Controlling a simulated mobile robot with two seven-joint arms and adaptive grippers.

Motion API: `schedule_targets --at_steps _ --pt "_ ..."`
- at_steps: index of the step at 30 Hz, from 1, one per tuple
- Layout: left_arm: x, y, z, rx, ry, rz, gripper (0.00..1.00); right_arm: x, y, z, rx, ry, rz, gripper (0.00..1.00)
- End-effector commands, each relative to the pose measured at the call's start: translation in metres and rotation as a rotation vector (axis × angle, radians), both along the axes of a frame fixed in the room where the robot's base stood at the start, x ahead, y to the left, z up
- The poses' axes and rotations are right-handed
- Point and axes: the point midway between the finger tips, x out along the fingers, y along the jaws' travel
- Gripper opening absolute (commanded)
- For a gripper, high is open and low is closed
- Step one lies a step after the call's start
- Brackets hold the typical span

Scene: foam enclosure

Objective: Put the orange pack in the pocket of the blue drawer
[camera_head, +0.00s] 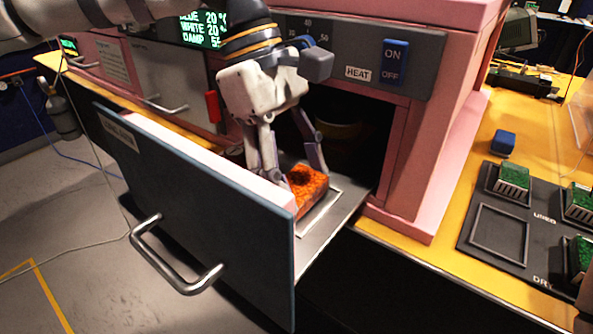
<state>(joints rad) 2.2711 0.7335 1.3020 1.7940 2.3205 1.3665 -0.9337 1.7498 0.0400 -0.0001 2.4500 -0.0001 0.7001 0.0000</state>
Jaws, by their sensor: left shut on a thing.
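The blue drawer (205,222) is pulled out of the pink enclosure, its dark front with a silver handle facing the lower left. Inside it a grey tray floor shows a pocket with a pale frame (327,212). My left gripper (303,182) reaches down into the drawer, its fingers on either side of the orange pack (311,189) and shut on it. The pack is at the pocket, covering part of it. I cannot tell whether it touches the pocket floor. The drawer front hides the near-left part of the pocket. My right gripper is not in view.
The pink enclosure (452,125) stands behind, with an ON/OFF heat switch (396,62). At right, a dark board (540,226) holds several green-topped packs and an empty frame. A small blue block (503,142) sits on the yellow bench. A closed white drawer (178,88) is at left.

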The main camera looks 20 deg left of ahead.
Motion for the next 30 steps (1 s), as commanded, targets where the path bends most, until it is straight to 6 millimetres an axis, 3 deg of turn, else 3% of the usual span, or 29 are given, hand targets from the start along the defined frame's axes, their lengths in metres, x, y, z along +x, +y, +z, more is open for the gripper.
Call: schedule_targets --at_steps 11,12,14,15,25,30 --pt "0.0 0.0 -0.005 -0.002 -0.002 0.0 0.25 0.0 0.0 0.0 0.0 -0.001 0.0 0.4" --pt "0.0 0.0 -0.005 -0.001 -0.002 0.0 0.62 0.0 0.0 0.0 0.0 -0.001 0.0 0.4" --pt "0.0 0.0 -0.005 -0.001 -0.002 0.0 0.76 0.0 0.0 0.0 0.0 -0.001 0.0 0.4" --pt "0.0 0.0 -0.005 -0.001 -0.002 0.0 0.78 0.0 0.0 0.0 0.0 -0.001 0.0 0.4" --pt "0.001 0.0 -0.003 -0.001 -0.003 0.0 0.78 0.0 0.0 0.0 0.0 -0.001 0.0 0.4" --pt "0.004 0.008 0.02 -0.003 -0.005 0.001 0.78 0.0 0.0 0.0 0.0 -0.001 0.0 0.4"
